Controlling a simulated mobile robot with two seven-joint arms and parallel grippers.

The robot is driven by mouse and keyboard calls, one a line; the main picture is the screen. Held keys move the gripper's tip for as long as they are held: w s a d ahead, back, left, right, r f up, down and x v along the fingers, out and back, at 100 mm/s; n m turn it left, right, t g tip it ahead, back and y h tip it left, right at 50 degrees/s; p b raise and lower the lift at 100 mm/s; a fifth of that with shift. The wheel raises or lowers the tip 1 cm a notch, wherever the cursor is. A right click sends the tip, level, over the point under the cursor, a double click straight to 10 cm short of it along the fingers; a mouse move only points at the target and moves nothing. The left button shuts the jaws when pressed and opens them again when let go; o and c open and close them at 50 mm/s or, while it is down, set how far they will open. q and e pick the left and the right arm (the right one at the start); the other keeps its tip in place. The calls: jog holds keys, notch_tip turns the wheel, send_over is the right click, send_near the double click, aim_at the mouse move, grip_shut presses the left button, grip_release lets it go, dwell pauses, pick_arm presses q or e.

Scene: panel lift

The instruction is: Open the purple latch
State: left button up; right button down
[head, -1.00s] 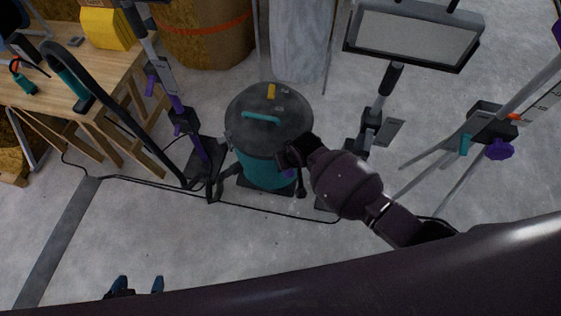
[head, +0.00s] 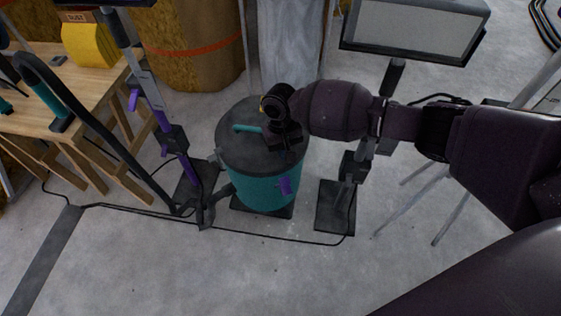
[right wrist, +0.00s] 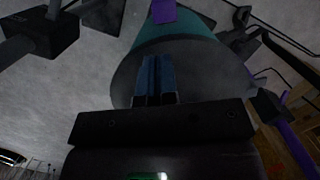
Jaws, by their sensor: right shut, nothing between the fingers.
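The purple latch (head: 285,185) is on the front side of a teal drum (head: 258,190) with a dark lid (head: 240,152). In the right wrist view it shows as a purple patch (right wrist: 164,11) at the top edge, beyond the blue fingers. My right gripper (head: 284,142) is above the right part of the lid in the head view, apart from the latch. In the right wrist view its two blue fingers (right wrist: 154,78) are shut together with nothing between them, seen against the dark lid. Whether they touch the lid I cannot tell. My left gripper is not in view.
A stand with purple parts (head: 163,121) and a black hose (head: 92,125) are left of the drum. A wooden workbench (head: 95,92) is farther left. A lamp stand's base (head: 335,207) is close on the right. A cable crosses the floor in front.

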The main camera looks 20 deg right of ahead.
jog(key=b, duration=0.3)
send_over(284, 189)
jog(key=w+d, duration=0.2)
jog(key=w, duration=0.1)
jog(key=f, duration=0.8)
jog(key=shift+s+a+f, duration=0.2)
jog(key=shift+s+a, duration=0.05)
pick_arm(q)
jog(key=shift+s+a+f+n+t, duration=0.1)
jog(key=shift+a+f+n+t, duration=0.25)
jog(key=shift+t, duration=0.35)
pick_arm(e)
jog(key=shift+f, duration=0.4)
jog(key=shift+r, duration=0.1)
